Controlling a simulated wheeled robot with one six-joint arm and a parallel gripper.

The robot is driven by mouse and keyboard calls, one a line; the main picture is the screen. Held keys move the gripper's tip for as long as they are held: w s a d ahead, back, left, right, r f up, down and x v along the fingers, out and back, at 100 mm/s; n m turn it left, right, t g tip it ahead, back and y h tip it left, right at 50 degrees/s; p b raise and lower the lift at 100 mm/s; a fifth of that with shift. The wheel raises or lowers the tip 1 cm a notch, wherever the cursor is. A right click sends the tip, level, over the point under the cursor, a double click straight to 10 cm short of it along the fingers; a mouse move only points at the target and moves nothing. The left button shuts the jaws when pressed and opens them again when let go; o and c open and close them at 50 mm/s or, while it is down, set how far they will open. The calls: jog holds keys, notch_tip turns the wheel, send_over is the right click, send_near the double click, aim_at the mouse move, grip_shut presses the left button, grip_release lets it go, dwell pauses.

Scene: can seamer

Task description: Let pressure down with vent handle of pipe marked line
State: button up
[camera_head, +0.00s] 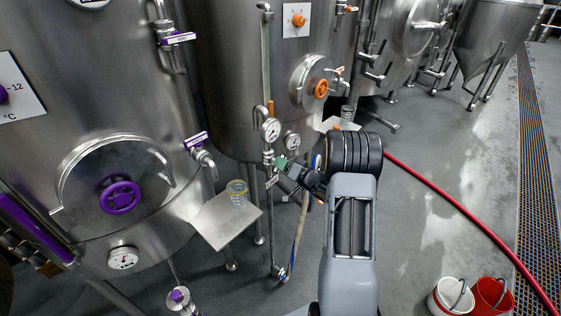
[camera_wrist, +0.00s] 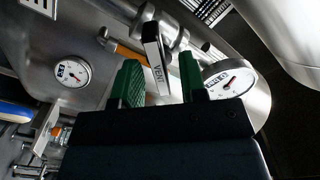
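A flat metal handle marked VENT (camera_wrist: 156,66) shows in the wrist view, joined to a steel valve body (camera_wrist: 163,28) on a pipe. My gripper (camera_wrist: 160,75) is open, with one green finger on each side of the handle; I see gaps on both sides, so it does not look clamped. In the head view my gripper (camera_head: 282,163) is at the valves below the round gauge (camera_head: 270,130) on the middle tank's front pipe. A label (camera_head: 271,181) there is too small to read.
A dial gauge (camera_wrist: 230,82) stands close by the right finger, and another (camera_wrist: 72,72) sits on the tank at left. A small shelf (camera_head: 226,218) holds a glass beaker (camera_head: 237,192). A red hose (camera_head: 440,194) and buckets (camera_head: 490,296) lie on the floor at right.

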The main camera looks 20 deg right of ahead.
jog(key=shift+x, duration=0.75)
jog(key=shift+c, duration=0.5)
grip_shut()
